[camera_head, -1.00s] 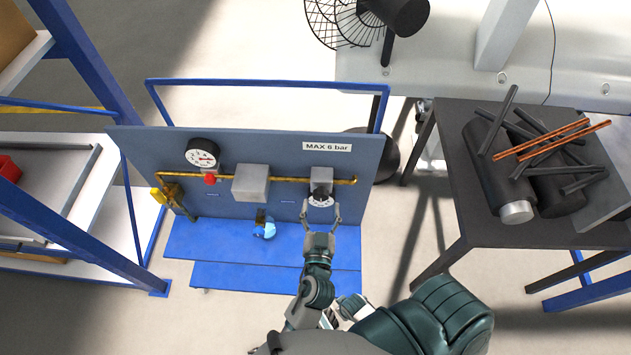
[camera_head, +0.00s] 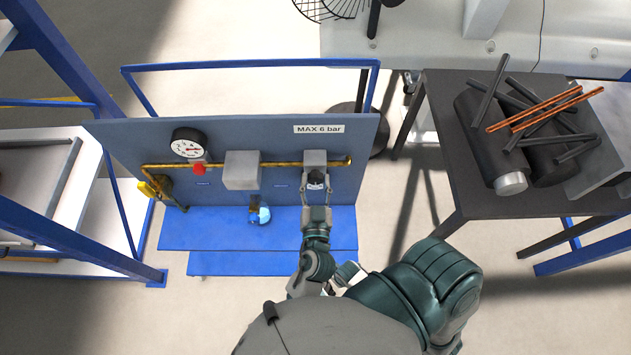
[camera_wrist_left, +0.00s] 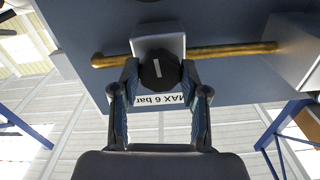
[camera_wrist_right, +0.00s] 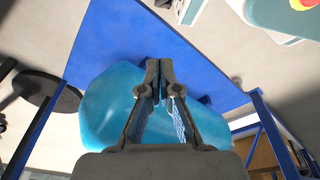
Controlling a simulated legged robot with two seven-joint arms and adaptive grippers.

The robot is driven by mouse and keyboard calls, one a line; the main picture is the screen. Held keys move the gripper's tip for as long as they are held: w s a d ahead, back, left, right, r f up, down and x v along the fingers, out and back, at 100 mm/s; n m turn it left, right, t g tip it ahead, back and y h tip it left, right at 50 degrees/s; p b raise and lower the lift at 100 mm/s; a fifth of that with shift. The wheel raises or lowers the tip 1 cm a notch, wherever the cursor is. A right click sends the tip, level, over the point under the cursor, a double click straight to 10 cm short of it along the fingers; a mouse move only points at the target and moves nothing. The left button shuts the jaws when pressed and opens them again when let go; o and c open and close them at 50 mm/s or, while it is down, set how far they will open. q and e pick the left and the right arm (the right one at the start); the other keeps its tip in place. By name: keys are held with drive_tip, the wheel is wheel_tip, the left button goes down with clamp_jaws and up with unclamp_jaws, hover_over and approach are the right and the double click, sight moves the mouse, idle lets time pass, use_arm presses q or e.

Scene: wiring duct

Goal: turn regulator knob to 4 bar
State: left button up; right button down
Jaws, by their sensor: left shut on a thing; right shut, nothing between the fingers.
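The black regulator knob (camera_head: 315,177) sits below a grey block (camera_head: 315,157) at the right of the brass pipe. My left gripper (camera_head: 317,190) is shut on the knob, a finger at each side. In the left wrist view the knob (camera_wrist_left: 160,72) shows a white mark line pointing up the picture. The round pressure gauge (camera_head: 188,143) is on the panel's left; its needle is too small to read surely. My right gripper (camera_wrist_right: 160,70) is shut and empty, in front of a light-blue rounded thing (camera_wrist_right: 105,105) in the right wrist view.
The panel (camera_head: 225,130) carries a "MAX 6 bar" label (camera_head: 319,129), a second grey block (camera_head: 242,169), a red part (camera_head: 198,169) and a yellow handle (camera_head: 147,189). A dark table (camera_head: 445,185) with rods and cylinders stands right. Blue rack posts (camera_head: 60,80) stand left.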

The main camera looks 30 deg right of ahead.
use_arm(q)
drive_tip(key=shift+m, duration=0.4)
drive_tip(key=o, duration=1.1)
drive_tip(key=shift+o, duration=0.2)
drive_tip(key=shift+n, duration=0.3)
use_arm(e)
drive_tip(key=shift+s+f, duration=0.25)
drive_tip(key=shift+f, duration=0.3)
